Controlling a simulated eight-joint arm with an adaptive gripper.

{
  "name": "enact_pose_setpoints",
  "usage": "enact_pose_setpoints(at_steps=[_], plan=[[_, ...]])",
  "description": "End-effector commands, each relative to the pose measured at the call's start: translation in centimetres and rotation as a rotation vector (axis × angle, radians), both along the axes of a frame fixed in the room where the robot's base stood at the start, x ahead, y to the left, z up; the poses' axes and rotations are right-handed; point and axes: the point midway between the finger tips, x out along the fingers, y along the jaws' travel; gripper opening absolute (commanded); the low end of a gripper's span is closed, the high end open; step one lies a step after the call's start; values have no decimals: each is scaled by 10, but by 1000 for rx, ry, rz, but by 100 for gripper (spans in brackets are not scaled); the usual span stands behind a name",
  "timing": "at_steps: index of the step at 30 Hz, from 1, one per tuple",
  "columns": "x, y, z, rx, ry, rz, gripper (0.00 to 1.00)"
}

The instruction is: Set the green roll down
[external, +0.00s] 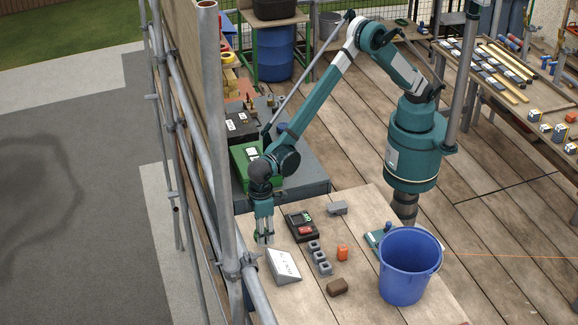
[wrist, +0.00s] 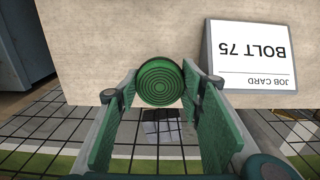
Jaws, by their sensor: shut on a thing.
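The green roll (wrist: 160,82) shows end-on in the wrist view, with rings on its round face, between the fingertips of my gripper (wrist: 158,92). My gripper is shut on it. In the external view my gripper (external: 264,236) points down at the left edge of the wooden work board (external: 375,215), and only a little green of the roll shows there. The roll is close to the edge of the board. I cannot tell whether it touches the board.
A white job card stand (external: 284,266) reading BOLT 75 is close beside my gripper. A dark device (external: 302,226), grey blocks (external: 320,258), an orange piece (external: 342,252), a brown block (external: 337,287) and a blue bucket (external: 408,270) stand further right. Scaffold poles (external: 228,170) rise at left.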

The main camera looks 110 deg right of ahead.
Motion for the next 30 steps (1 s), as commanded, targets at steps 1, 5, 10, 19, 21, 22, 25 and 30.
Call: enact_pose_setpoints(at_steps=[1, 5, 10, 19, 21, 22, 25, 30], plan=[[0, 0, 0, 0, 0, 0, 25], [0, 0, -5, 0, 0, 0, 25], [0, 0, -23, 0, 0, 0, 25], [0, 0, -38, 0, 0, 0, 25], [0, 0, -37, 0, 0, 0, 25], [0, 0, -37, 0, 0, 0, 25], [0, 0, -38, 0, 0, 0, 25], [0, 0, -41, 0, 0, 0, 39]])
